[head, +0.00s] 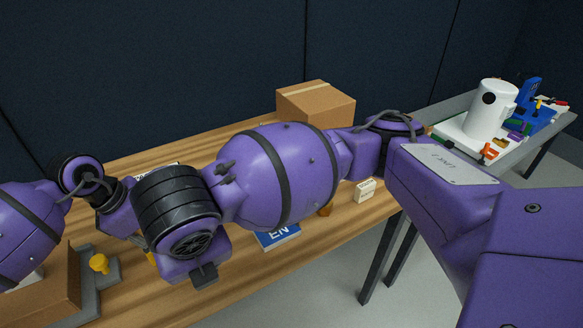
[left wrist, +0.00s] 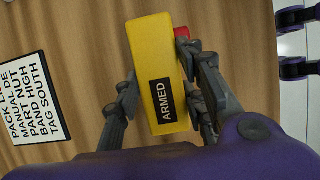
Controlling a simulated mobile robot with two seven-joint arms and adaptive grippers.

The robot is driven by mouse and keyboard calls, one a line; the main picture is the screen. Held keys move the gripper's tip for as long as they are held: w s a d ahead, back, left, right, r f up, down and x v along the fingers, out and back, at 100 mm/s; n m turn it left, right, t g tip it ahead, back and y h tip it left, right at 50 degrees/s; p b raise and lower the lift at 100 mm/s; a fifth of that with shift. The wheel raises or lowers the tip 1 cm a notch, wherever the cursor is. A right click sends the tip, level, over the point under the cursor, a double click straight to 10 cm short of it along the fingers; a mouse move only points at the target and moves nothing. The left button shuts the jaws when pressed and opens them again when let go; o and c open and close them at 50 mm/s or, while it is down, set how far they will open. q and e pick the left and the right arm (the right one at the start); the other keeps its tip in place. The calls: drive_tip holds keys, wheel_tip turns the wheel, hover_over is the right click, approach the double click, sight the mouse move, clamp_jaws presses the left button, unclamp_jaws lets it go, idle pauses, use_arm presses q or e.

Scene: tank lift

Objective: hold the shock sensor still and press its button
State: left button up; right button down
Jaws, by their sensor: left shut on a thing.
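The shock sensor (left wrist: 158,70) is a yellow box with a black ARMED label, in the left wrist view. Its red button (left wrist: 182,33) sticks out of its right side near the top. My left gripper (left wrist: 163,95) is shut on the box, with fingers along both sides. In the head view my right wrist hides most of the left gripper and the sensor. Dark parts at the right edge of the left wrist view, apart from the button, may belong to my right gripper; its jaw state is unclear.
The wooden table (head: 130,290) carries a cardboard box (head: 315,103) at the back, a blue EN item (head: 278,238), a small pale block (head: 365,190) and a yellow knob (head: 99,263) on a grey fixture. A printed card (left wrist: 35,100) lies nearby. A grey side table (head: 455,108) stands right.

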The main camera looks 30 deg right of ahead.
use_arm(q)
drive_tip(key=shift+a+f, duration=0.1)
idle(0.3)
drive_tip(key=o, duration=1.3)
